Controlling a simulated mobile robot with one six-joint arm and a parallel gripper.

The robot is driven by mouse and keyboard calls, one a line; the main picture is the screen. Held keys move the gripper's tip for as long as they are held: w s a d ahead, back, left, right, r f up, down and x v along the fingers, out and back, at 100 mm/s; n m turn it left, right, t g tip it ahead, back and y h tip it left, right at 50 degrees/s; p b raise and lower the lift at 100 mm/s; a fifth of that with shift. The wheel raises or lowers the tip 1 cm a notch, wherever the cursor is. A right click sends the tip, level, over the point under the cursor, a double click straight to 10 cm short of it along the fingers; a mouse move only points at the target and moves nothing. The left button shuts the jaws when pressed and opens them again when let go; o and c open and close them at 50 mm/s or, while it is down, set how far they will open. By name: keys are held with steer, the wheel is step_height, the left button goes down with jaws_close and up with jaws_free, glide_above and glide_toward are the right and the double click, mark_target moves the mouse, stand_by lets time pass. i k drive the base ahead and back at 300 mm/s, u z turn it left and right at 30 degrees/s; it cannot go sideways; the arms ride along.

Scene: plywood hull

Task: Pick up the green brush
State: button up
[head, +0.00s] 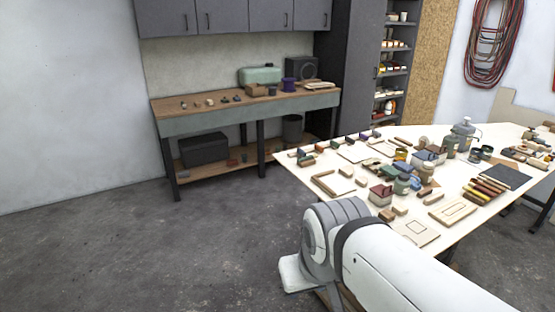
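I cannot make out a green brush for certain. Several small brush-like items with coloured tops, one of them dark green (306,161), lie along the far left edge of the pale plywood table (300,177). More small green pieces stand in the crowded middle of the table, too small to tell apart. My gripper is not in view.
A workbench (240,108) with small items and a green case (260,75) stands at the back wall. A tall dark cabinet (345,70) and open shelves (398,45) are behind the table. The concrete floor (130,245) at left is clear.

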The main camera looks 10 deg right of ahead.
mark_target(314, 156)
steer(key=u, duration=2.25)
steer(key=i, duration=2.7)
steer(key=z, duration=3.2)
steer(key=i, duration=1.45)
steer(key=u, duration=0.1)
